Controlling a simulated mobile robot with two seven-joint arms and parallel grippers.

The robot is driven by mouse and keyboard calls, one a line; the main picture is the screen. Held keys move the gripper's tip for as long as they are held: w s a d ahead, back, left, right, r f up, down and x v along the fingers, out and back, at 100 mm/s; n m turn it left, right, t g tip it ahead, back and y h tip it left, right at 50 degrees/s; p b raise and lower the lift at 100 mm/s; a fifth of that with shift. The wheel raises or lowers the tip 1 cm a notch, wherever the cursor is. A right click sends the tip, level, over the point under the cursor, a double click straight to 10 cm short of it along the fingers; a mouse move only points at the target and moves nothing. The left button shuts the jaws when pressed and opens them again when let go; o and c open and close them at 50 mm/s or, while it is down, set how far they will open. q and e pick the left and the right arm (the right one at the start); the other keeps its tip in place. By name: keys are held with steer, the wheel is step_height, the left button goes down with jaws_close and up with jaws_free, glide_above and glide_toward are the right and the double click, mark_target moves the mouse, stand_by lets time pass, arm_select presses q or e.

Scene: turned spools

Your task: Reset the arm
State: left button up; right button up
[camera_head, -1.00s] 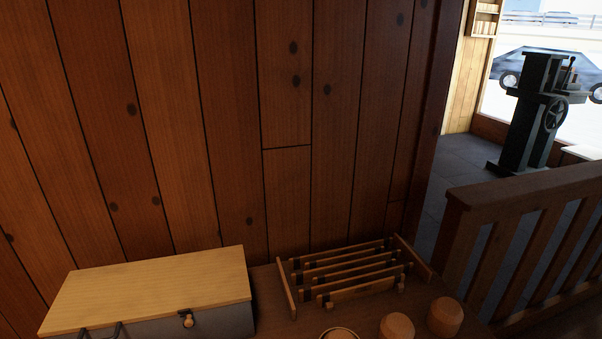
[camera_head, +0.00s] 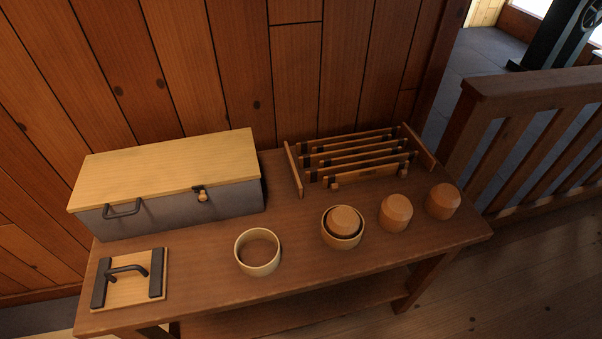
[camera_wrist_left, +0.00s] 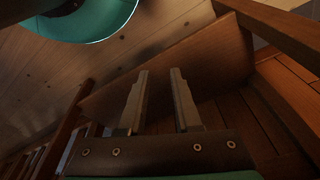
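My left gripper (camera_wrist_left: 159,75) shows only in the left wrist view. Its two fingers stand apart with nothing between them, and a bare wooden surface lies beyond the tips. Neither arm shows in the head view, and my right gripper is in no view. Two rounded wooden spools, one (camera_head: 395,213) and another (camera_head: 443,202), stand on the table (camera_head: 205,285). A second pale cup (camera_head: 258,268), to the left, looks empty.
A grey chest (camera_head: 172,209) with a closed wooden lid stands at the back left. A slatted wooden rack (camera_head: 293,170) stands at the back right. A board with a dark handle (camera_head: 127,279) lies front left. A wooden railing (camera_head: 540,88) is on the right.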

arm_select(q)
steer(key=s+a+f+g, duration=0.1)
steer(key=s+a+f, duration=0.1)
steer(key=s+f, duration=1)
steer(key=shift+s+a, duration=0.25)
steer(key=shift+s, duration=0.8)
